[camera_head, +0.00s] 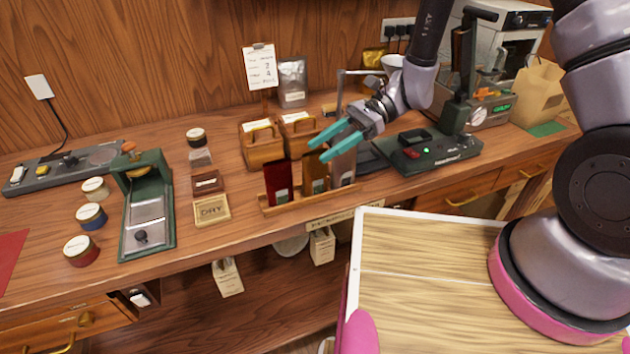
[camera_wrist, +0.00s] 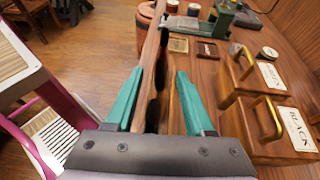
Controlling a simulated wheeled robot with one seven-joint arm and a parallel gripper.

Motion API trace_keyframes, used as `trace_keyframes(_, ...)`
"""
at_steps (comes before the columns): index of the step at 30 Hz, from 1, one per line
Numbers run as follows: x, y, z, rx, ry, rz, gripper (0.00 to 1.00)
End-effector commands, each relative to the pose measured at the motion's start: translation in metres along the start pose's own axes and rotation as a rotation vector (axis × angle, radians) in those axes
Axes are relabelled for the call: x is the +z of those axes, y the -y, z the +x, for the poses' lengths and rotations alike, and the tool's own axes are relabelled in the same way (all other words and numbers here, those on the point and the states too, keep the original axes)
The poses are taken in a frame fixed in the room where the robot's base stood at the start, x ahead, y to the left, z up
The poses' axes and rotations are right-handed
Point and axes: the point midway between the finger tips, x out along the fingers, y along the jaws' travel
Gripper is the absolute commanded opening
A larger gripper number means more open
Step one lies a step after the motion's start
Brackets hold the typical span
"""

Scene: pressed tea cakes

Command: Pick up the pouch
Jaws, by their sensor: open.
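Three slim pouches stand upright in a low wooden rack (camera_head: 330,200) at the counter's front edge: a dark red pouch (camera_head: 278,182), an amber-brown pouch (camera_head: 316,176) and a grey-brown pouch (camera_head: 343,168). The pictures do not show which one is meant. My gripper (camera_head: 318,151) is open, its teal fingers above and over the rack's right part, partly covering the tops of the pouches. In the wrist view my gripper (camera_wrist: 159,74) has brown, upright or edge-on shapes between its fingers; I cannot tell whether these are pouches. No grip on anything shows.
Two wooden boxes with handles (camera_head: 262,145) stand behind the rack. A silver bag (camera_head: 292,82) and a gold bag (camera_head: 374,58) stand farther back.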

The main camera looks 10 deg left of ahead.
Motion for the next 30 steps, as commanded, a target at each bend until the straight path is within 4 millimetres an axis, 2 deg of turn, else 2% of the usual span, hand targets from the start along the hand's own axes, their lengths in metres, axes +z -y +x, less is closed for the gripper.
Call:
trace_keyframes(3, -0.0002, -0.0002, 0.0111, 0.001, -0.001, 0.0, 0.53)
trace_keyframes(10, -0.0003, 0.0004, 0.0128, -0.002, -0.001, 0.0, 0.53)
trace_keyframes(11, -0.0003, 0.0004, 0.0128, -0.002, -0.001, 0.0, 0.5)
trace_keyframes(12, -0.0003, 0.0003, 0.0127, -0.002, -0.001, 0.0, 0.34)
trace_keyframes(15, -0.0002, 0.0004, 0.0126, -0.002, -0.001, 0.0, 0.0)
trace_keyframes(30, -0.0002, 0.0004, 0.0124, -0.002, -0.001, 0.0, 0.0)
